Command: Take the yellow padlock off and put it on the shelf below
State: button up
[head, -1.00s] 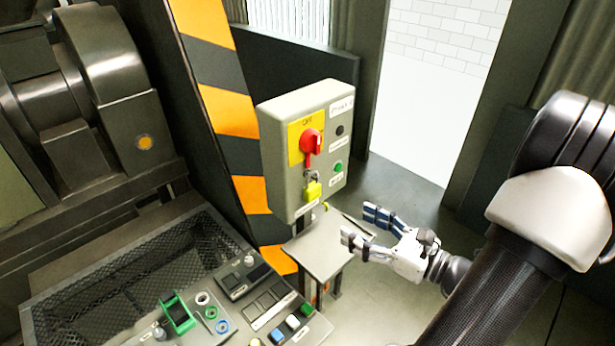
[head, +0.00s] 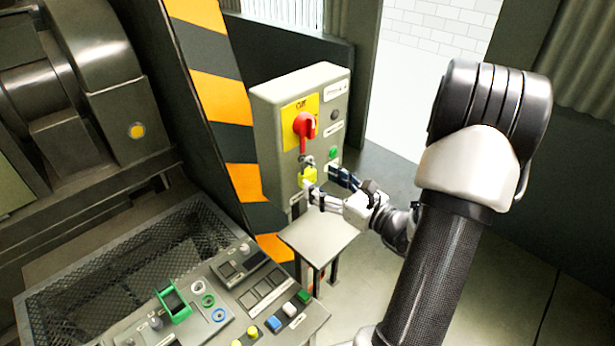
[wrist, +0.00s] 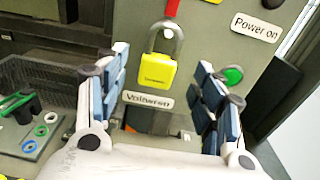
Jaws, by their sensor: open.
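The yellow padlock (head: 308,178) hangs by its grey shackle below the red rotary switch (head: 304,126) on the front of the grey control box (head: 276,135). In the wrist view the padlock (wrist: 157,69) hangs upright, with the red handle's lower end just above its shackle. My gripper (head: 326,188) is open close in front of the box. In the wrist view its blue-padded fingers (wrist: 160,90) stand apart to the left and right of the padlock, with visible space on both sides. The small grey shelf (head: 318,236) is below the box.
A green button (wrist: 232,75) sits right of the padlock, near my right finger. A control desk (head: 230,305) with several buttons and a green-framed switch stands at lower left. A striped post (head: 222,100) rises behind the box. Floor at the right is open.

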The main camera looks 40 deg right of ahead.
aim_at(311, 174)
jog(key=w, duration=0.4)
jog(key=shift+w+a+f, duration=0.2)
jog(key=shift+f, duration=0.05)
jog(key=shift+c, duration=0.3)
jog(key=c, duration=1.1)
jog(key=shift+r, duration=0.15)
jog(key=shift+c, duration=0.2)
jog(key=shift+r, duration=0.2)
jog(key=s+d+p, duration=0.1)
jog(key=s, duration=1.7)
jog(key=shift+d+r, duration=0.2)
jog(key=shift+r, duration=0.2)
jog(key=shift+s+p, duration=0.1)
jog(key=shift+p, duration=0.25)
